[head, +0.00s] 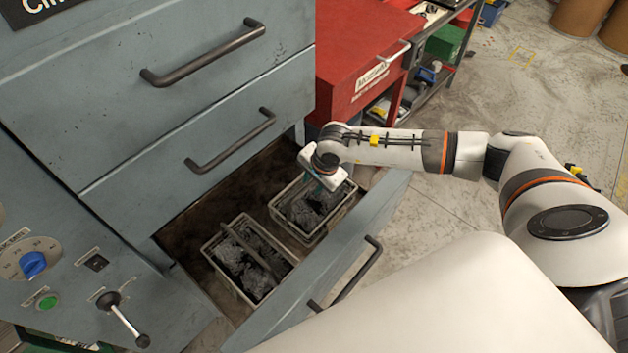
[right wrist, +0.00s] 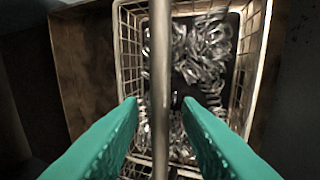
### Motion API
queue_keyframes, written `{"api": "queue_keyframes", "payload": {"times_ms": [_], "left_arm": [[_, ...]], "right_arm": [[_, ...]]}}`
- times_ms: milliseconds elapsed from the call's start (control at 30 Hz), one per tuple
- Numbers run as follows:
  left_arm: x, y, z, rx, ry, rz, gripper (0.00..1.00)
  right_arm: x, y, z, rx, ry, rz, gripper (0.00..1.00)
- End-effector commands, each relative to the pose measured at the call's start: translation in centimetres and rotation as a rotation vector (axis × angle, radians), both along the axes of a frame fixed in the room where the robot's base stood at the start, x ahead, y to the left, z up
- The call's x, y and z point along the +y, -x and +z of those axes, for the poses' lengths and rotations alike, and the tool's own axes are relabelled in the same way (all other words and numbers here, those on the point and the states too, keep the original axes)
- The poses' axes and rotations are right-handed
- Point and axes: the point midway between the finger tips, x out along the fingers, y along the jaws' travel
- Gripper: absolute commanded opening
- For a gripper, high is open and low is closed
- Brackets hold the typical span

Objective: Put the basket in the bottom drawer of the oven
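The bottom drawer (head: 345,243) of the grey-blue oven (head: 140,95) is pulled open. Two wire baskets with coiled metal springs in them stand side by side in it: a near basket (head: 228,290) and a far basket (head: 292,230). My right gripper (head: 328,183) is over the far basket. In the right wrist view its teal fingers (right wrist: 160,103) are apart, one on each side of the basket's handle bar (right wrist: 160,60), with gaps between. I cannot tell whether the fingertips are level with the bar or above it. The basket's wire rim (right wrist: 258,60) shows below. My left gripper is out of view.
Two closed drawers with dark handles (head: 230,140) are above the open one. A control panel with a blue knob (head: 33,263) and a lever (head: 122,318) is at lower left. A red cabinet (head: 360,50) stands behind. Open floor (head: 540,90) lies at right.

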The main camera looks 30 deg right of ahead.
Motion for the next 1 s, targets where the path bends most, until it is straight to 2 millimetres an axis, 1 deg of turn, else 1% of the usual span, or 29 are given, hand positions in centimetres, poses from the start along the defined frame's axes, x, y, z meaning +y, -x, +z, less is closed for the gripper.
{"api": "queue_keyframes", "payload": {"times_ms": [167,267,367,600,700,833,1000], "left_arm": [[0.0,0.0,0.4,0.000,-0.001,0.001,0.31],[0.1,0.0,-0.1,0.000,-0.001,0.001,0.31],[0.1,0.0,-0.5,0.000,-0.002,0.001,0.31],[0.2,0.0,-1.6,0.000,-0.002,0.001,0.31],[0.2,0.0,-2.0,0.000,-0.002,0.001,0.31],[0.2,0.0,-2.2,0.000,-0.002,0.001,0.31],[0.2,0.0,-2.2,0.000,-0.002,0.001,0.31]], "right_arm": [[0.0,0.0,0.4,0.000,0.000,0.000,0.31],[-0.1,0.2,1.1,-0.003,0.000,0.001,0.31],[-0.3,0.8,2.7,-0.003,0.001,0.003,0.31],[-0.8,2.2,7.8,-0.005,0.002,0.001,0.31],[-1.0,2.7,9.4,-0.005,0.002,0.000,0.31],[-1.1,3.1,10.9,-0.002,0.000,0.000,0.31],[-1.2,3.3,11.7,0.000,0.001,0.000,0.31]]}}
